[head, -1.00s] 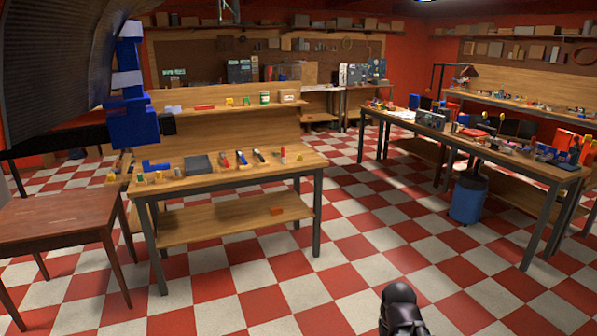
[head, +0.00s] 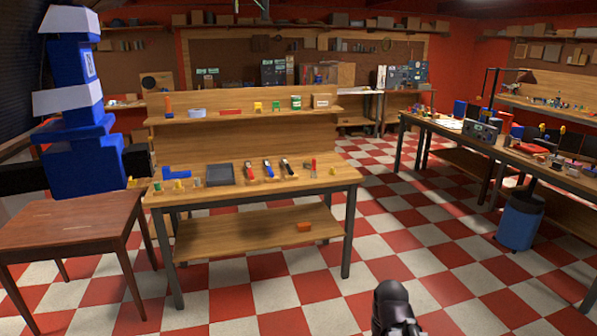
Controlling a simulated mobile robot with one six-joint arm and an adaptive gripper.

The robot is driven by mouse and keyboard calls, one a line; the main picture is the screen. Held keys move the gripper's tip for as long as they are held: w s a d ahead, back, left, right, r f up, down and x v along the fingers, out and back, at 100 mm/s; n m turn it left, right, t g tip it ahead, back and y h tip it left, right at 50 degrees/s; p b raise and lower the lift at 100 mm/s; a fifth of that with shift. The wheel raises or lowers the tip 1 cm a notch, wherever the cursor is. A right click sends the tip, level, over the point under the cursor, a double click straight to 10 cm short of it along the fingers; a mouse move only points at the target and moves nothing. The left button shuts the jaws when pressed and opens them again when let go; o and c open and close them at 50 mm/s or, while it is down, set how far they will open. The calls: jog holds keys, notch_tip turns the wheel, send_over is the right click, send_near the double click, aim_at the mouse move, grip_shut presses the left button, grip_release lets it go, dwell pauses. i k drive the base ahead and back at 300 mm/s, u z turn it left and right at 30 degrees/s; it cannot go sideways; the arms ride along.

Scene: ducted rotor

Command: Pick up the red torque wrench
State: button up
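A small red-handled tool (head: 247,171), which looks like the red torque wrench, lies on the top of the near wooden workbench (head: 215,195). It is just right of a dark grey tray. A similar blue tool (head: 268,169) and a black one (head: 288,168) lie to its right. The tools are small and their details are hard to make out. A dark rounded part of my arm shows at the bottom, well short of the bench. My gripper's fingers do not show.
A brown wooden table (head: 75,225) stands close at the left, against the bench's left end. A blue bin (head: 520,220) stands by the long bench (head: 470,145) at the right. The checkered floor before the workbench is clear.

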aim_at(248, 163)
jog(key=u, duration=0.35)
jog(key=i, duration=1.55)
jog(key=u, duration=0.55)
jog(key=i, duration=1.65)
jog(key=u, duration=0.25)
